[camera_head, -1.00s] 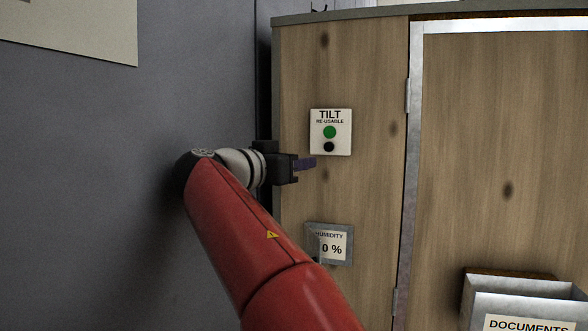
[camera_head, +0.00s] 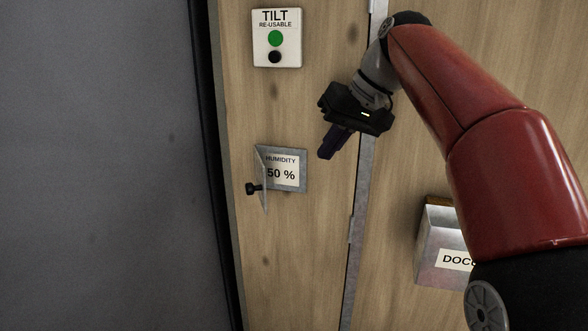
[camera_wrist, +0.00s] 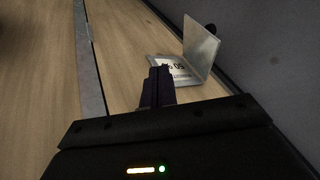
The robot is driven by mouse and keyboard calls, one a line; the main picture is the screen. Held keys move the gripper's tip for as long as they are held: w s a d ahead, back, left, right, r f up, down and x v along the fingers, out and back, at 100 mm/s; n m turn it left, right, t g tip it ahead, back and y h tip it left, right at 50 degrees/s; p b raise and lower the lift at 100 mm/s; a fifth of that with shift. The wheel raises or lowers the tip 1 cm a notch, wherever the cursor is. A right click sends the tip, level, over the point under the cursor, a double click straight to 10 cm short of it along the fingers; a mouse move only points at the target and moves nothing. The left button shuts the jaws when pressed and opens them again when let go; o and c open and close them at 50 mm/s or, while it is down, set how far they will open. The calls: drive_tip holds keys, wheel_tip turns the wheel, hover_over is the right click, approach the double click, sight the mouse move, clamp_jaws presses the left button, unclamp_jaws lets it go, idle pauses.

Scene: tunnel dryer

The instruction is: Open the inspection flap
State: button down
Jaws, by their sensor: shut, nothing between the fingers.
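My gripper (camera_head: 326,155) is shut and empty, to the right of and a little above the gauge, apart from the flap. Its closed fingers (camera_wrist: 157,82) show in the wrist view in front of the gauge.
A TILT indicator plate (camera_head: 277,38) with a green and a black dot is above the gauge on the wooden panel. A metal documents holder (camera_head: 441,245) is at the lower right. A metal strip (camera_head: 362,200) runs down between panels. A grey wall (camera_head: 100,170) is at left.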

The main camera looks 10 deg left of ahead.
drive_tip(key=s+a+f+n+y+b, duration=0.1)
drive_tip(key=a+f+b, duration=0.1)
drive_tip(key=a+f, duration=0.4)
drive_tip(key=a, duration=0.3)
drive_tip(key=shift+a+f+g, duration=0.2)
drive_tip(key=shift+f+g, duration=0.05)
drive_tip(key=shift+g, duration=0.05)
drive_tip(key=shift+s+a, duration=0.1)
drive_tip(key=shift+s, duration=0.05)
